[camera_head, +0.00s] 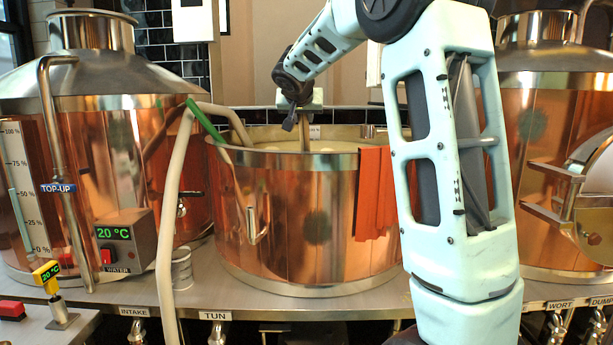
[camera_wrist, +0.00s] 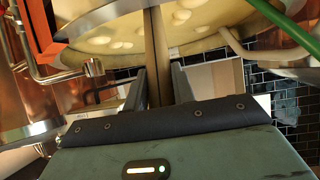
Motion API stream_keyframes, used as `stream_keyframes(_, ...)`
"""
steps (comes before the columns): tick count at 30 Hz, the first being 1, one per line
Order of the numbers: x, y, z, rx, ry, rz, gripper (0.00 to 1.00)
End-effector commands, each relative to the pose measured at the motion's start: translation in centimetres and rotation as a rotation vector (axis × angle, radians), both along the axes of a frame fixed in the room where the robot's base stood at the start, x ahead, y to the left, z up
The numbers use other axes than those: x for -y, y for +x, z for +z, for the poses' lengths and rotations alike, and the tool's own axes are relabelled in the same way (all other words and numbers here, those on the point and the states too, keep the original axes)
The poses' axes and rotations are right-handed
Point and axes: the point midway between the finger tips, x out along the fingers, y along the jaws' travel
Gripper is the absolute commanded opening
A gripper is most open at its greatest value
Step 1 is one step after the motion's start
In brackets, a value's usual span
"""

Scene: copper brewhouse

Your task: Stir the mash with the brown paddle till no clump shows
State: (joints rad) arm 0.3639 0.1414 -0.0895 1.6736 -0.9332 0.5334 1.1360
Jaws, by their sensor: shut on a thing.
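The copper tun (camera_head: 285,225) stands open in the middle of the head view, full of pale mash (camera_head: 270,146). The mash also fills the top of the wrist view (camera_wrist: 215,32), with several pale rounded clumps (camera_wrist: 182,17) at its surface. My gripper (camera_head: 300,108) is above the tun, shut on the shaft of the brown paddle (camera_head: 304,132). In the wrist view the shaft (camera_wrist: 156,50) runs between the fingers of my gripper (camera_wrist: 158,92) down into the mash. The paddle's lower end is hidden in the mash.
A red cloth (camera_head: 373,195) hangs over the tun's front rim. A green-handled tool (camera_head: 206,122) leans at its left rim, beside a pale hose (camera_head: 170,215). Large copper vessels stand left (camera_head: 90,150) and right (camera_head: 550,125). A metal can (camera_head: 181,270) stands on the deck.

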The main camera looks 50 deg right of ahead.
Motion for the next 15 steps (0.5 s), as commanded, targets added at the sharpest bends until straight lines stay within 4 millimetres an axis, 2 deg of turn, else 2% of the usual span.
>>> stream_keyframes(15,0.0,0.0,1.6,0.001,-0.002,0.0,0.0)
